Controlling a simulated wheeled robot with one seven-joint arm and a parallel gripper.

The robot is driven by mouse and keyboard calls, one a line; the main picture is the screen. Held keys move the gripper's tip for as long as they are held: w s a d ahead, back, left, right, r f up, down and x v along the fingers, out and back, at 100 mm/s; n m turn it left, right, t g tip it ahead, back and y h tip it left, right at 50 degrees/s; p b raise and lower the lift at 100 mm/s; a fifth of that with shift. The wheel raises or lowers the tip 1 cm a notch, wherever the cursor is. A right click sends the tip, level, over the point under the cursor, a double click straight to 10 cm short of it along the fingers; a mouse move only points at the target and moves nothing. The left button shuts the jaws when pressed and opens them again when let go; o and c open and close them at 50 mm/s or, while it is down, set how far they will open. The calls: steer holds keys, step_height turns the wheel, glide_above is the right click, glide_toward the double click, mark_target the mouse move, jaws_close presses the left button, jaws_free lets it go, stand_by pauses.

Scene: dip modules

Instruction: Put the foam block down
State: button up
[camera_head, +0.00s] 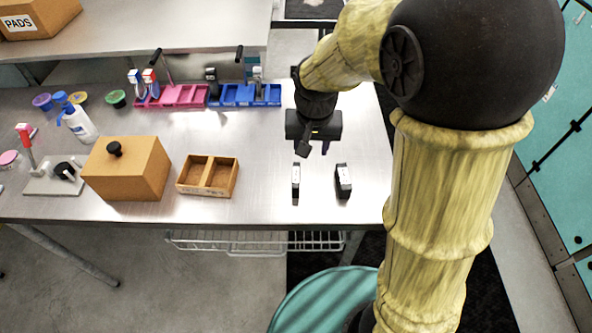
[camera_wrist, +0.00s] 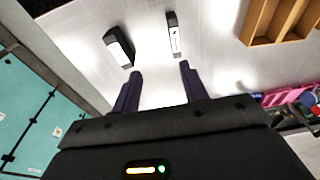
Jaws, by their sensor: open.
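Two small dark blocks with pale labelled faces stand on the steel table, apart from each other. The thicker block (camera_head: 343,181) is on the right in the head view and at left in the wrist view (camera_wrist: 119,48). The thinner block (camera_head: 295,179) is left of it, and also shows in the wrist view (camera_wrist: 174,36). I cannot tell which one is the foam block. My gripper (camera_head: 305,149) is above the table, behind both blocks. In the wrist view its fingers (camera_wrist: 160,82) are spread wide with nothing between them, apart from both blocks.
A two-compartment wooden tray (camera_head: 207,193) and an orange-brown box with a black knob (camera_head: 128,168) stand to the left. Pink (camera_head: 178,97) and blue (camera_head: 243,96) racks line the back. The steel table (camera_head: 260,150) is clear around the blocks.

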steer(key=a+r, duration=0.1)
steer(key=w+a+r, duration=0.1)
steer(key=a, duration=0.1)
steer(key=shift+w, duration=0.1)
steer(key=p, duration=0.2)
glide_above(296, 175)
steer(key=f, duration=1.2)
steer(key=shift+d, duration=0.2)
steer(key=shift+f, duration=0.1)
steer(key=f+p, duration=0.1)
steer(key=f, duration=0.3)
steer(key=shift+a+f, duration=0.15)
steer(key=shift+a, duration=0.05)
steer(key=shift+w+f, duration=0.1)
steer(key=shift+f, duration=0.3)
steer(key=shift+f, duration=0.2)
